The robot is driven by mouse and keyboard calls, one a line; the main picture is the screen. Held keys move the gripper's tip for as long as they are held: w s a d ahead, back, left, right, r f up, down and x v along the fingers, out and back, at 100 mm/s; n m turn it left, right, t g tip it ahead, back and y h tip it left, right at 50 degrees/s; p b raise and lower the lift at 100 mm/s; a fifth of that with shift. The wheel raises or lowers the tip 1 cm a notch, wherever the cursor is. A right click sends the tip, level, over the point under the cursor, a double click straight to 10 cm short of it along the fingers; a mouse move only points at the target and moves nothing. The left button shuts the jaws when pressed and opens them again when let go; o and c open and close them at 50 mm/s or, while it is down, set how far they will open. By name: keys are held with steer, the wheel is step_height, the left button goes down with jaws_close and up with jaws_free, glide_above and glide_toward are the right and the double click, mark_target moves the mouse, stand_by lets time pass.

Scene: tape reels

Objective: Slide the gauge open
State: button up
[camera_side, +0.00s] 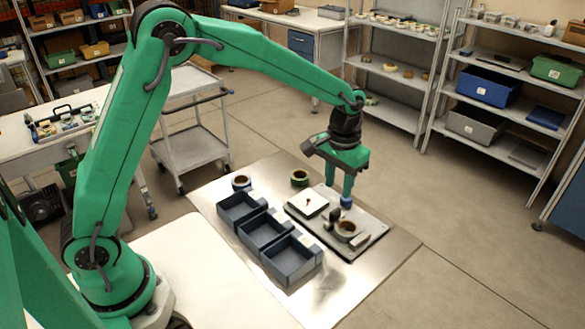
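A grey plate (372,222) lies on the shiny metal sheet and looks like the base of the gauge. It carries a white square block (309,203) with a small dark knob on its left part. A tape reel (345,229) lies near its front, with small grey blocks beside it. My gripper (346,202) points straight down over the plate's back right part. A small blue piece shows at its fingertips; I cannot tell whether it is a handle or part of the fingers.
Three dark blue bins (265,230) stand in a row left of the plate and look empty. Two more reels stand behind: a dark one (241,182) and a green-and-black one (300,178). The metal sheet (392,255) is bare at the front right.

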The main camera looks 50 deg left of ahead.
mark_target(335, 210)
steer(key=shift+f, duration=3.7)
steer(key=shift+c, duration=0.5)
jaws_close()
